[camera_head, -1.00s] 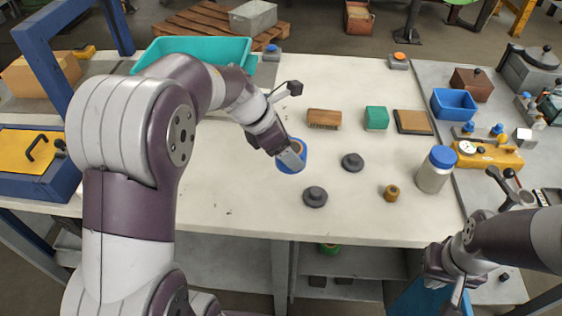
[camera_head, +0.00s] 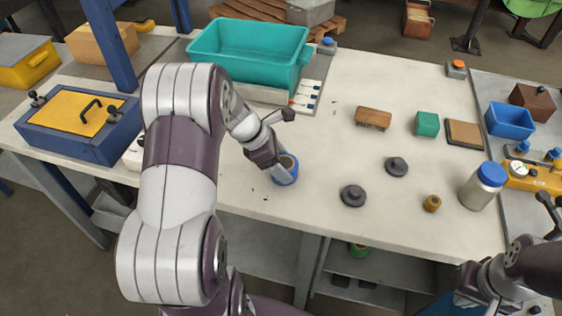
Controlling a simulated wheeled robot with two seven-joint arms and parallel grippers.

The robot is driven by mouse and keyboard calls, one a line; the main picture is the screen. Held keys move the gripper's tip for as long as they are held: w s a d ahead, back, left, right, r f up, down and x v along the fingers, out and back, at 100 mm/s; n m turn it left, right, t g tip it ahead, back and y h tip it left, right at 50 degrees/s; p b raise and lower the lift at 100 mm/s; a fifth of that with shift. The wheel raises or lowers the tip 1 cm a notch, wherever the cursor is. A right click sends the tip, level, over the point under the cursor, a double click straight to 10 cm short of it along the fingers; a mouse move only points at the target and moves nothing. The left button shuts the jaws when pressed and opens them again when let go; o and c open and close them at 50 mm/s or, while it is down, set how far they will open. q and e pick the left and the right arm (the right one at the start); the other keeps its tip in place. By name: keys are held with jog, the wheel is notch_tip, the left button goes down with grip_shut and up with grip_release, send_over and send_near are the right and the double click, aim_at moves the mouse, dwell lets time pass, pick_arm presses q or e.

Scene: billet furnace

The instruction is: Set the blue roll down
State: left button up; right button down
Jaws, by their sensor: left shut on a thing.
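The blue roll (camera_head: 287,175) is a short blue ring with a tan core, near the front middle of the white table (camera_head: 330,212). My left gripper (camera_head: 276,166) is shut on the roll's wall from the upper left. The roll is at or just above the table top; I cannot tell whether it touches. My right gripper (camera_head: 468,300) is low at the bottom right, off the table's front edge; its fingers are not clear.
Two dark knobbed weights (camera_head: 353,195) and a small brass piece (camera_head: 432,204) lie right of the roll. A teal bin (camera_head: 250,45), a brush (camera_head: 373,118), a green cube (camera_head: 427,124) and a blue-lidded jar (camera_head: 483,186) stand around. Table around the roll is clear.

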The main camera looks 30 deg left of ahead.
pick_arm(q)
jog(key=o, duration=1.1)
jog(key=shift+f, duration=0.1)
